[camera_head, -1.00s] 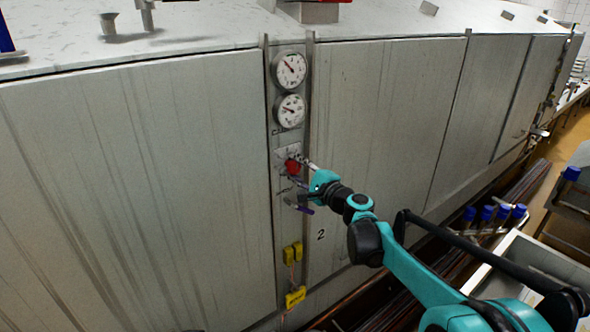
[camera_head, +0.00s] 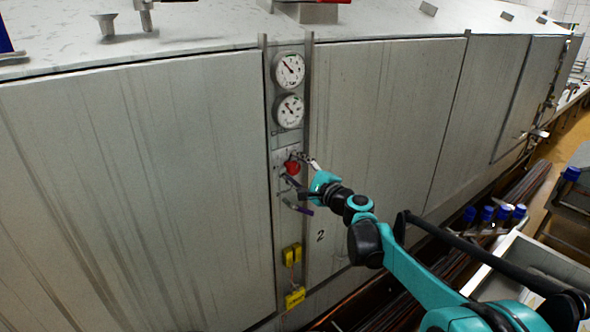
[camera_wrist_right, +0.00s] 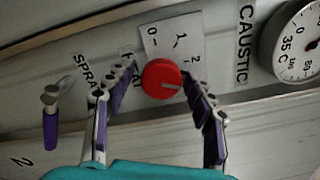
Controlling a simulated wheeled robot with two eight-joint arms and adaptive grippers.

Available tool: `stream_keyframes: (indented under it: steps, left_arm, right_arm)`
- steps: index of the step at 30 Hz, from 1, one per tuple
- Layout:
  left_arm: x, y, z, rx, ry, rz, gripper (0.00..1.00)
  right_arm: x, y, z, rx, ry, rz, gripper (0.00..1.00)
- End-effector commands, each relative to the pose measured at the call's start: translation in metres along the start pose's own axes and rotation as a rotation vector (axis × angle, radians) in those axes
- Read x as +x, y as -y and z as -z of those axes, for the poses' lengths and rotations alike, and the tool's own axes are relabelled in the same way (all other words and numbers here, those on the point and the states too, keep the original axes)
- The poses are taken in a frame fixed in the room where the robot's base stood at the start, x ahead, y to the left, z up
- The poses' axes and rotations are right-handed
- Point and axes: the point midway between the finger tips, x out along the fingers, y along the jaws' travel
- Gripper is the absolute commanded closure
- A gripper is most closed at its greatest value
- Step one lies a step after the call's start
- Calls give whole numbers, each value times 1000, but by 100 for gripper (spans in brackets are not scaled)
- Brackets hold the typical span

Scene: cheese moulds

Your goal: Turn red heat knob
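The red heat knob (camera_head: 292,167) sits on the grey control strip of the machine. In the right wrist view the knob (camera_wrist_right: 162,78) is a red disc with a pale pointer line, in front of a white dial plate (camera_wrist_right: 172,42) marked 0, 1 and 2. My right gripper (camera_head: 296,172) is at the knob. In the wrist view its two fingers (camera_wrist_right: 156,100) are spread to either side of the knob, the right finger close to its edge and the left one apart from it. The left gripper is not in view.
Two round gauges (camera_head: 290,70) (camera_head: 289,111) are above the knob. A purple-handled lever (camera_head: 299,207) is just below it, and also shows at the left of the wrist view (camera_wrist_right: 50,125). Yellow boxes (camera_head: 292,255) (camera_head: 294,298) are lower. Blue-topped items (camera_head: 487,214) stand at the right.

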Motion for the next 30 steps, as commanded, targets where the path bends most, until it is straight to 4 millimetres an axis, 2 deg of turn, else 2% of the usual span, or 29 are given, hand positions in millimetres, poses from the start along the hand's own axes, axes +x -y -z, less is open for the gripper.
stream_keyframes:
  steps: [5, 8, 21, 25, 30]
  left_arm:
    - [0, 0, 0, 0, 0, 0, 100]
    - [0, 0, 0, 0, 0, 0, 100]
    - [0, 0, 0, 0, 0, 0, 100]
    - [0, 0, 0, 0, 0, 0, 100]
    - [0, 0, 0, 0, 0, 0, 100]
  right_arm:
    - [-1, 0, 0, 0, 1, 0, 46]
    - [-10, 0, 0, 0, 0, 0, 46]
    - [-98, 0, 1, 0, -2, 1, 46]
    - [-114, 0, 1, 0, -1, 0, 46]
    - [-120, 0, 1, 0, 0, 0, 46]
